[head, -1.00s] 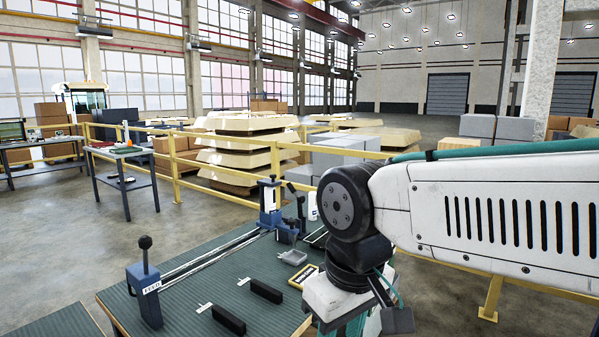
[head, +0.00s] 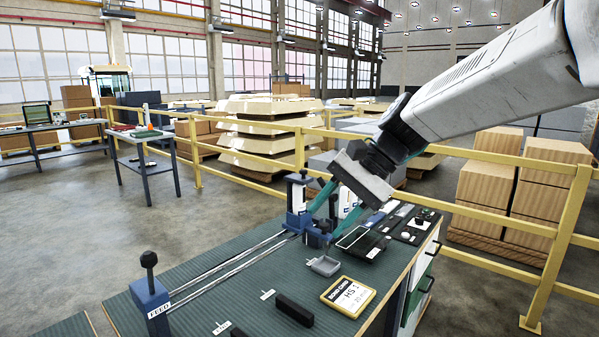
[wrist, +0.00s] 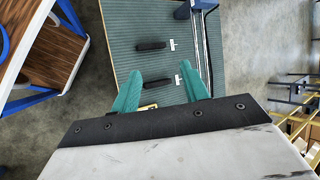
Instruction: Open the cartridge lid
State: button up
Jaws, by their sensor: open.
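My gripper (head: 320,226) is open, its two green fingers apart beside the blue upright unit (head: 297,205) at the far end of the rails. In the wrist view the gripper (wrist: 160,68) has nothing between its fingertips, with the bench top below. I cannot tell for sure which part is the cartridge lid. A white item (head: 350,212) stands behind the fingers and is partly hidden by them. Whether the fingers touch the blue unit cannot be told.
The green bench (head: 240,290) carries two rails (head: 225,272), a blue lever post (head: 150,295), a grey tray (head: 324,266), a yellow-framed sign (head: 348,297), a dark tray (head: 362,241) and black bars (head: 294,310). A yellow railing (head: 480,215) runs behind.

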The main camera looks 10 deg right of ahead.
jog(key=w+m+t+y, duration=0.1)
jog(key=w+m+y, duration=0.25)
jog(key=w, duration=0.75)
jog(key=m+t+y, duration=0.4)
jog(key=m+t, duration=0.3)
jog(key=m, duration=0.5)
send_near(298, 178)
notch_tip(298, 178, up, 2)
jog(key=w+a, duration=0.2)
jog(key=x, duration=0.7)
jog(key=shift+a+r, duration=0.15)
jog(key=shift+a, duration=0.1)
jog(key=shift+c, duration=0.4)
grip_shut()
